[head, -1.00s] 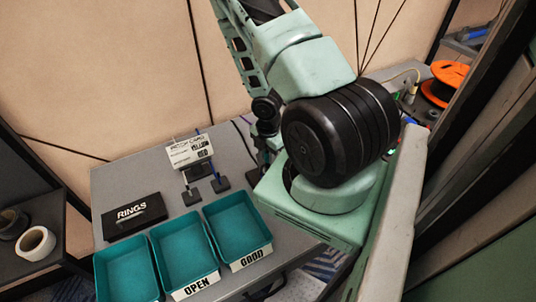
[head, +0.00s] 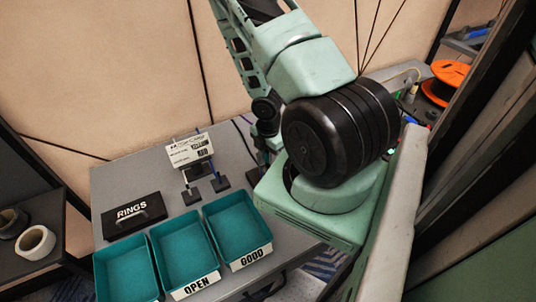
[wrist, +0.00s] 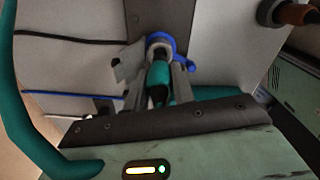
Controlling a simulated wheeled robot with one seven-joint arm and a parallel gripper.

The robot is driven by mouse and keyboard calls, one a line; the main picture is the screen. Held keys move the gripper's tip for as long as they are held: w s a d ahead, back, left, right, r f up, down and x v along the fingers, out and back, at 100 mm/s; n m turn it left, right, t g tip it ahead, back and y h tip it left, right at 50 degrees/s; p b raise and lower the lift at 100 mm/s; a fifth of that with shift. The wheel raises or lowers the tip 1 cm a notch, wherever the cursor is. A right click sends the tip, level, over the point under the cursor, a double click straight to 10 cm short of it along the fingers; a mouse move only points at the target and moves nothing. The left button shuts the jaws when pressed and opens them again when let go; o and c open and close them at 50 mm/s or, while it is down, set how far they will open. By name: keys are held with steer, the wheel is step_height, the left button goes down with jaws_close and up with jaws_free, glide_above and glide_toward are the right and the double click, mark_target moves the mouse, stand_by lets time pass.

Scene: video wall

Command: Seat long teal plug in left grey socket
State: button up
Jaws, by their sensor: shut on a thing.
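In the wrist view my gripper (wrist: 156,73) is shut on the teal plug (wrist: 164,88), which has dark parts and points away from the camera. A round grey collar (wrist: 158,40), seemingly a grey socket, is at the plug's far end, with a blue ring (wrist: 183,45) around or behind it. I cannot tell whether the plug is inside the collar or only in front of it. A thick teal cable (wrist: 20,95) curves along the left side. In the head view my arm hides the gripper, plug and sockets.
In the head view, teal trays (head: 130,240), a RINGS box (head: 134,216) and a card stand (head: 190,150) occupy the grey table. An orange spool (head: 447,75) is at right.

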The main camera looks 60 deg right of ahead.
mark_target(268, 166)
steer(key=shift+f+b, duration=0.35)
steer(key=shift+f, duration=0.05)
steer(key=shift+f, duration=0.2)
steer(key=shift+f+b, duration=0.2)
steer(key=shift+b, duration=0.15)
steer(key=shift+f, duration=0.3)
steer(key=shift+f+b, duration=0.25)
steer(key=shift+b, duration=0.15)
stand_by(0.5)
steer(key=shift+f+b, duration=0.3)
steer(key=shift+f, duration=0.05)
steer(key=shift+f+b, duration=0.35)
steer(key=shift+f, duration=0.1)
stand_by(0.4)
stand_by(0.3)
